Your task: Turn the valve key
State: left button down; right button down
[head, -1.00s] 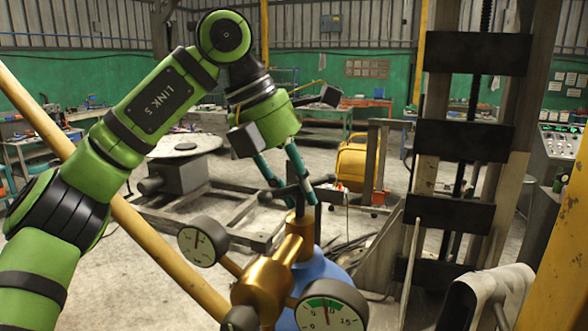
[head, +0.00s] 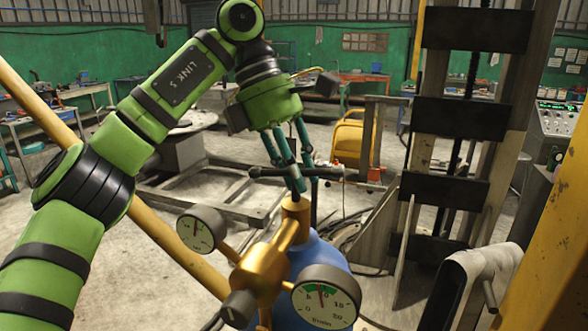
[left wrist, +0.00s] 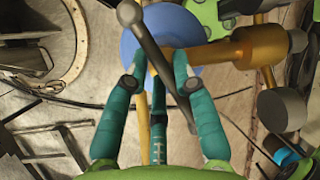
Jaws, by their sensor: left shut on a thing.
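The valve key (head: 268,171) is a dark T-shaped bar on top of a brass valve (head: 268,262), which sits on a blue cylinder (head: 322,256). My left gripper (head: 304,186) reaches down from above with its teal fingers around the middle of the bar, shut on it. In the left wrist view the key (left wrist: 150,42) runs slantwise between the fingers of the gripper (left wrist: 158,76), its rounded end at the top. The fingers hide part of the key's stem. My right gripper is in neither view.
Two round gauges stick out from the valve, one at the left (head: 201,229) and one in front (head: 325,297). A yellow pole (head: 170,240) slants behind my left arm. A dark-plated column (head: 455,118) stands at the right. The floor behind the cylinder holds a low metal frame (head: 215,196).

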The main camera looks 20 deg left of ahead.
pick_arm(q)
jog(key=shift+s+d+m, duration=0.1)
jog(key=shift+d+m, duration=0.05)
jog(key=shift+m, duration=0.25)
jog(key=shift+f+g, duration=0.2)
jog(key=shift+g, duration=0.1)
dwell(1.1)
jog(key=c, duration=1.1)
grip_release()
jog(key=shift+s+d+r, duration=0.1)
jog(key=shift+d+r, duration=0.05)
jog(key=shift+d, duration=0.1)
jog(key=shift+a, duration=0.15)
